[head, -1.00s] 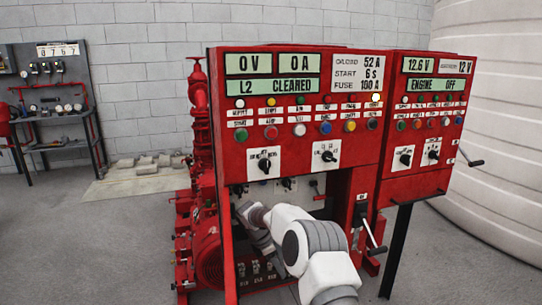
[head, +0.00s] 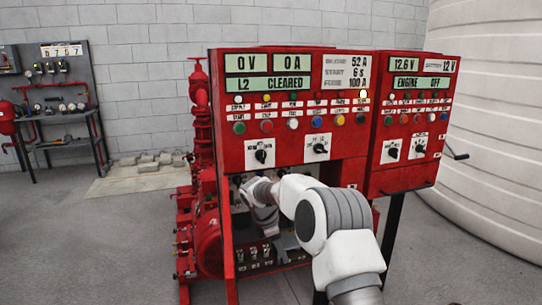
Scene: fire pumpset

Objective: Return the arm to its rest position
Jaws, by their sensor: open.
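My white and grey arm (head: 335,220) rises from the bottom right of the head view. It bends left, and its far end (head: 262,205) is in front of the dark opening below the left half of the red control cabinet (head: 230,160). I see nothing held. The arm covers part of the opening and the cabinet's lower right.
A smaller red engine panel (head: 400,185) adjoins the cabinet on the right, with a crank handle (head: 455,154) sticking out. Red pump pipework (head: 200,130) stands at left. A grey tool bench (head: 60,110) is at far left. A pale tank (head: 500,130) is behind right. The floor at left is free.

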